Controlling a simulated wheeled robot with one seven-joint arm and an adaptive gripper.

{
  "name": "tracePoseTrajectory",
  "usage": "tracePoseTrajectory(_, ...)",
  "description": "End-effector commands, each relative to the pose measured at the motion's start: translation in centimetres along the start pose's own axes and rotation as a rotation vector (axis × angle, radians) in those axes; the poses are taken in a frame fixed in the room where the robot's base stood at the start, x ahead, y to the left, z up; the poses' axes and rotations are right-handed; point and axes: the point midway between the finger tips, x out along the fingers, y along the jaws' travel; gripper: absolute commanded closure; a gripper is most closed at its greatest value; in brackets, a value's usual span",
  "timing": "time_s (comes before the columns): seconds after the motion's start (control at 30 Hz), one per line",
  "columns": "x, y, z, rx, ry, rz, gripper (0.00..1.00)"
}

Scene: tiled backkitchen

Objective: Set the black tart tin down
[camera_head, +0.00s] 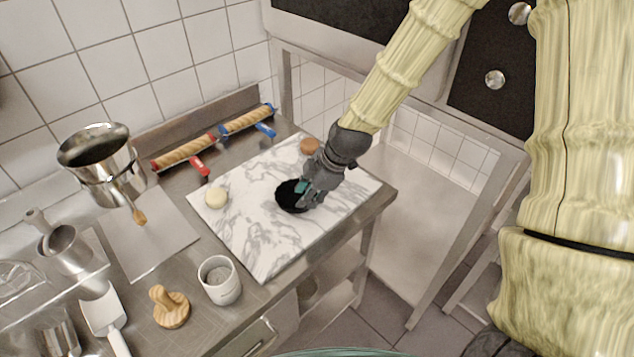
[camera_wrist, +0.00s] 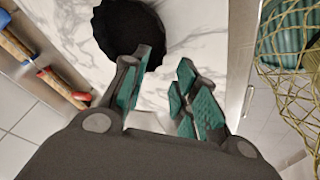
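The black tart tin (camera_head: 288,197), dark with a fluted rim, appears to rest on the marble board (camera_head: 258,240), near its middle. It also shows at the top of the wrist view (camera_wrist: 128,30). My gripper (camera_head: 307,192) is low over the board at the tin's right side in the head view.
A pale round piece (camera_head: 216,197) and a brown round piece (camera_head: 309,146) are on the board. Two rolling pins (camera_head: 183,152) (camera_head: 247,119) lie behind it. A white cup (camera_head: 219,280) and a wooden press (camera_head: 169,306) stand in front-left. The board's front right is clear.

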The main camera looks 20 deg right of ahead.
Motion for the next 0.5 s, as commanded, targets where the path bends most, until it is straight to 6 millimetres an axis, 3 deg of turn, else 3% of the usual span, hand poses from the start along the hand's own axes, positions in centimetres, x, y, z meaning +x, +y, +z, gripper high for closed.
tracePoseTrajectory(0.5, -4.8, 0.0, 0.0, -0.002, 0.000, 0.001, 0.71)
